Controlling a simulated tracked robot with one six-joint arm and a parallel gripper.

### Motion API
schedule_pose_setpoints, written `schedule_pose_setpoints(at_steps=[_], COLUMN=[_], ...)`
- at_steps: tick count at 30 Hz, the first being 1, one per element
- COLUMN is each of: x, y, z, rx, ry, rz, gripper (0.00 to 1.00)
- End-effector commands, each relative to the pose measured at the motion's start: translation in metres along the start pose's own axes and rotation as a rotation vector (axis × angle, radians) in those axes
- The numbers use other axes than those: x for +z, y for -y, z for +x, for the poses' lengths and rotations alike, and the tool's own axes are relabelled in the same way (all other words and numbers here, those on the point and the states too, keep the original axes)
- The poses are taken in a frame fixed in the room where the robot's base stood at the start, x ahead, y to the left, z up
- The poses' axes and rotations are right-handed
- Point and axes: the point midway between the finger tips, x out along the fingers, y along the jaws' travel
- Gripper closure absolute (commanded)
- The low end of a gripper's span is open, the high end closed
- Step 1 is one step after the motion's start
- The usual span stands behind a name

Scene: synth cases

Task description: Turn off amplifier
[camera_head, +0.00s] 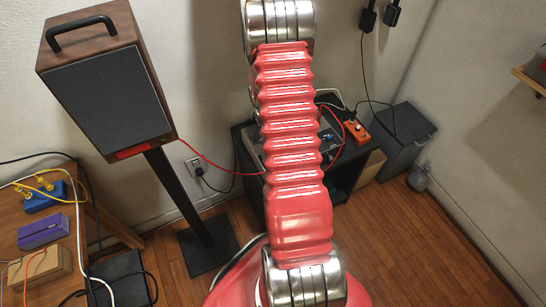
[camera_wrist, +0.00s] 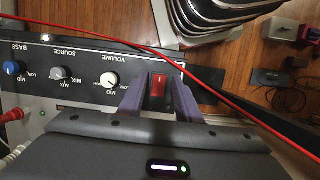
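The amplifier (camera_wrist: 82,88) fills the left and middle of the wrist view, its dark front panel upside down in the picture. It has a volume knob (camera_wrist: 109,80), a source knob (camera_wrist: 60,81) and a blue bass knob (camera_wrist: 11,68). A red rocker switch (camera_wrist: 159,85) with a small white mark sits right of the volume knob. My gripper (camera_wrist: 158,98) has its two purple fingers apart, one on each side of the switch. I cannot tell whether they touch it. In the head view my arm hides most of the amplifier and my gripper.
A red cable (camera_wrist: 215,88) crosses the wrist view near the switch. In the head view, a speaker (camera_head: 110,95) stands left of my arm. A black cabinet (camera_head: 345,178) is behind it, with an orange pedal (camera_head: 356,132) on top. A wooden table (camera_head: 20,215) stands at the left.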

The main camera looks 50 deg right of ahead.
Motion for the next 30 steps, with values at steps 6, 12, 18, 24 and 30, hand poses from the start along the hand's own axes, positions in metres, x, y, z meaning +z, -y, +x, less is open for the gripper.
schedule_pose_setpoints(at_steps=[6, 12, 18, 24, 30], x=[0.0, 0.0, -0.001, 0.0, -0.001], y=[0.0, -0.001, -0.001, -0.001, -0.001], z=[0.0, -0.004, -0.025, -0.058, -0.093], rx=[0.0, 0.0, 0.001, 0.001, 0.001], ry=[0.0, -0.001, -0.003, -0.002, -0.003], rz=[0.0, 0.0, 0.0, 0.0, 0.0], gripper=[0.64, 0.64, 0.64, 0.64, 0.64])
